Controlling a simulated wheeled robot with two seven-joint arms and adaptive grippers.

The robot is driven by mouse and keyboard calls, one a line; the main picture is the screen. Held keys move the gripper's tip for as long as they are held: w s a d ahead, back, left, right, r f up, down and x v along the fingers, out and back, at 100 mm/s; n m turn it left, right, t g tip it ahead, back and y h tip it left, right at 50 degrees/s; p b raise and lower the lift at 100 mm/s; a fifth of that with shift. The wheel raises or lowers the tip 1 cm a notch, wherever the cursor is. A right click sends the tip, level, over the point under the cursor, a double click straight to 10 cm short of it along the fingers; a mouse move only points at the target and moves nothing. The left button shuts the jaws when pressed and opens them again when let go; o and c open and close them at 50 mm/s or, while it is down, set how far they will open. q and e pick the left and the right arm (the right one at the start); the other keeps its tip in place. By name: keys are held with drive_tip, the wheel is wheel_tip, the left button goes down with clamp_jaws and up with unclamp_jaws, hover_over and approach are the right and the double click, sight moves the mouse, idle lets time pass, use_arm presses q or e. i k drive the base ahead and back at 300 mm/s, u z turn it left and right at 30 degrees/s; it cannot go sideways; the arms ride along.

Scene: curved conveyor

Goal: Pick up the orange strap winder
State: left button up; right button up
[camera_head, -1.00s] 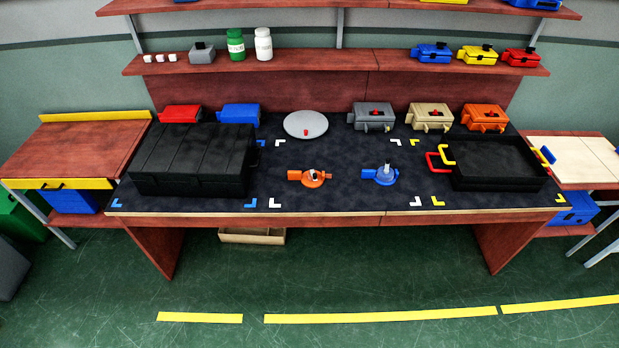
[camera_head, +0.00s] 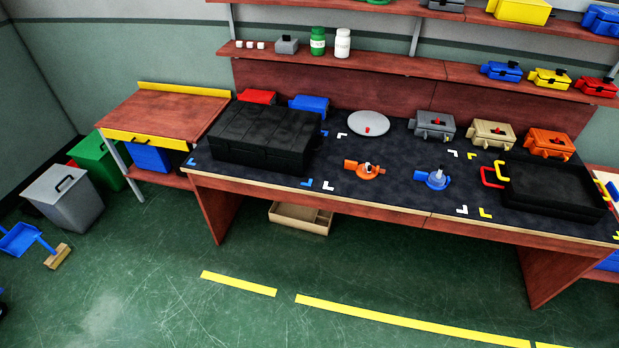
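The orange strap winder (camera_head: 368,171) lies on the dark mat of the workbench (camera_head: 395,190), near the middle and toward the front edge. It has a rounded body with a small dark and white part on top and a block sticking out to the left. A similar blue winder (camera_head: 434,179) lies to its right, apart from it. Neither of my grippers shows in the head view. Nothing covers the orange winder.
A black case (camera_head: 262,137) stands left on the bench and a black tray (camera_head: 553,192) right. A grey disc (camera_head: 369,123) lies behind the winders. An open box (camera_head: 300,217) is under the bench. Grey (camera_head: 66,199) and green bins stand at left. The green floor in front is clear.

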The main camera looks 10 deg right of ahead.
sight(361, 172)
drive_tip(key=u, duration=0.85)
drive_tip(key=i, duration=1.2)
drive_tip(key=z, duration=0.55)
drive_tip(key=i, duration=0.65)
drive_tip(key=z, duration=0.8)
